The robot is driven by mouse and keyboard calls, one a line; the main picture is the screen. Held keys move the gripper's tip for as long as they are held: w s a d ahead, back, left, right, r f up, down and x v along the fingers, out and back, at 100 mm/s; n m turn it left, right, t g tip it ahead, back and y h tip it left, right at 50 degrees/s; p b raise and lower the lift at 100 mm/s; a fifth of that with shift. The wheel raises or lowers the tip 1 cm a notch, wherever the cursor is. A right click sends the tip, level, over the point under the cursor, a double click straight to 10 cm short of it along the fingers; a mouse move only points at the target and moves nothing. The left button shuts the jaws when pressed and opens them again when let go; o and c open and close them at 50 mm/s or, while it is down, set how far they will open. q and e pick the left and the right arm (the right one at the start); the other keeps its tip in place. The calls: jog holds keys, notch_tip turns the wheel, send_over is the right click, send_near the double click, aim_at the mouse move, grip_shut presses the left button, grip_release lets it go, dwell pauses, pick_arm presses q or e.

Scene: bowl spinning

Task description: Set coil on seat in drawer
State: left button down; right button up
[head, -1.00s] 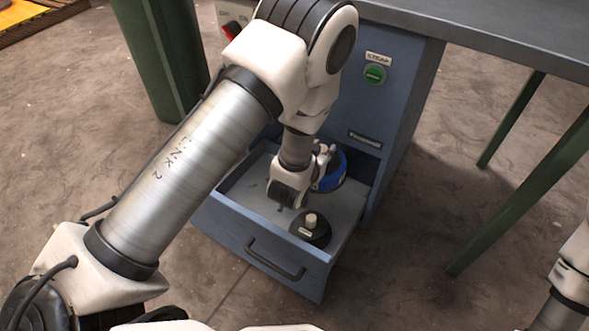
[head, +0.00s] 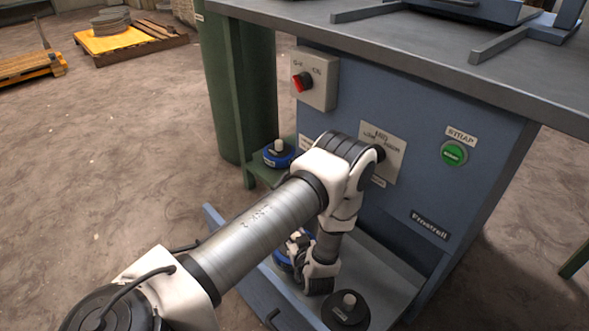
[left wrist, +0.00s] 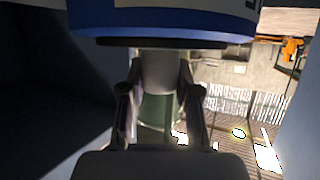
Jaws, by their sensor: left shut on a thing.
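In the head view my left arm reaches over the open blue drawer (head: 262,300). My left gripper (head: 296,243) is near the drawer's left side, partly behind my own wrist. It is shut on the pale knob (left wrist: 160,68) of a blue coil (head: 281,258). I cannot tell the coil's exact height above the drawer floor. A black round piece with a pale knob (head: 346,308) stands in the drawer's front right. No bare seat is clearly visible.
A second blue coil (head: 278,160) sits on a green stand (head: 250,165) left of the cabinet (head: 425,180). A switch box with a red knob (head: 315,78) and a green button (head: 453,153) are on the cabinet. The grey tabletop (head: 400,55) overhangs the drawer.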

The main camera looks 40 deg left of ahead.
pick_arm(q)
notch_tip(320, 180, down, 7)
jog(key=b, duration=0.3)
jog(key=shift+r, duration=0.15)
jog(key=c, duration=0.8)
grip_release()
pick_arm(e)
notch_tip(320, 180, down, 4)
jog(key=shift+w+f, duration=0.1)
pick_arm(q)
jog(key=shift+d+r, duration=0.1)
jog(key=p+v, duration=0.3)
jog(key=v, duration=0.3)
jog(key=shift+d+r+p, duration=0.15)
jog(key=shift+r+p, duration=0.1)
jog(key=shift+p, duration=0.15)
jog(key=shift+s+d+r, duration=0.1)
jog(key=shift+s+d, duration=0.2)
jog(key=shift+s, duration=0.1)
pick_arm(e)
notch_tip(320, 180, up, 4)
jog(key=shift+r, duration=0.1)
